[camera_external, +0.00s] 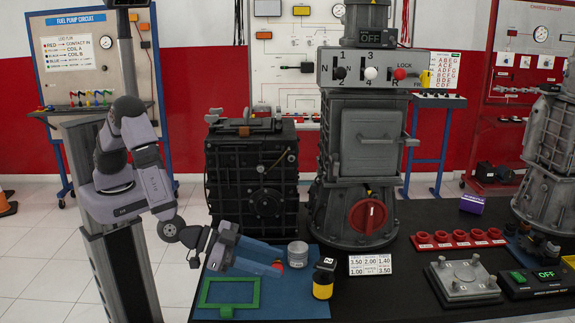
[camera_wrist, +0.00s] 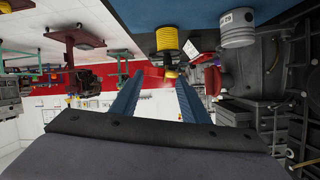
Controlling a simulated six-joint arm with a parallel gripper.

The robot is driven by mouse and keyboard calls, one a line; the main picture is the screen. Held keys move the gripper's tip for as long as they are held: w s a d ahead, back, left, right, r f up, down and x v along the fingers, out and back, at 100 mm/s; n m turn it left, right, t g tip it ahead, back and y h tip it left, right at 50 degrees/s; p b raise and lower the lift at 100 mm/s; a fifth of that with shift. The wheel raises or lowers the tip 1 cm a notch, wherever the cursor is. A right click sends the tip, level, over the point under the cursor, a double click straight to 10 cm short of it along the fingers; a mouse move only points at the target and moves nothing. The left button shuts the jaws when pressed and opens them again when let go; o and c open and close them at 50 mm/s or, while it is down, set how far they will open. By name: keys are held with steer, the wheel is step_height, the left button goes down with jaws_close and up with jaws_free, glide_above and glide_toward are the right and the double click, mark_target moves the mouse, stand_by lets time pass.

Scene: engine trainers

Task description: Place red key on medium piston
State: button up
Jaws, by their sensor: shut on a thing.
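My gripper (camera_external: 272,258) has long blue fingers that point right, low above the blue mat. It is shut on the red key (camera_external: 278,265), a small red piece at the fingertips. In the wrist view my gripper (camera_wrist: 157,84) shows the red key (camera_wrist: 155,79) small and partly hidden between the tips. A grey piston (camera_external: 298,252) stands just right of the fingertips and also shows in the wrist view (camera_wrist: 236,32). A yellow piston with a black top (camera_external: 323,283) stands nearer the front; it shows in the wrist view (camera_wrist: 167,42). I cannot tell which piston is the medium one.
A green frame (camera_external: 229,294) lies on the blue mat (camera_external: 290,306). A white number card (camera_external: 370,264) stands right of the pistons. A dark engine block (camera_external: 250,180) and a tall grey machine with a red knob (camera_external: 367,216) stand behind. Red cups (camera_external: 458,239) are farther right.

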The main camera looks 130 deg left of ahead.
steer(key=s+a+f+n+g+y, duration=0.1)
steer(key=s+n+g, duration=0.1)
steer(key=s, duration=0.4)
steer(key=s+a+f+n+g+y, duration=0.1)
steer(key=s+n+g, duration=0.1)
steer(key=s, duration=0.4)
steer(key=s+a+f+n+g+y, duration=0.1)
steer(key=s+n+g, duration=0.1)
steer(key=s, duration=0.4)
steer(key=shift+f+n+g+y, duration=0.35)
steer(key=shift+n+g+y, duration=0.05)
steer(key=shift+g, duration=0.1)
steer(key=shift+m+t, duration=0.5)
steer(key=shift+t, duration=0.1)
steer(key=s+d, duration=0.1)
steer(key=d, duration=0.1)
steer(key=s+d+p, duration=0.1)
steer(key=s+d, duration=0.2)
steer(key=d, duration=0.1)
steer(key=shift+s+d+f, duration=0.15)
steer(key=shift+s+f, duration=0.1)
steer(key=d+m+t+h+p, duration=0.1)
steer(key=d+m+t+h, duration=0.1)
steer(key=d, duration=0.9)
steer(key=shift+w+r+m+t, duration=0.15)
steer(key=shift+w+m+t, duration=0.25)
steer(key=shift+m+t, duration=0.6)
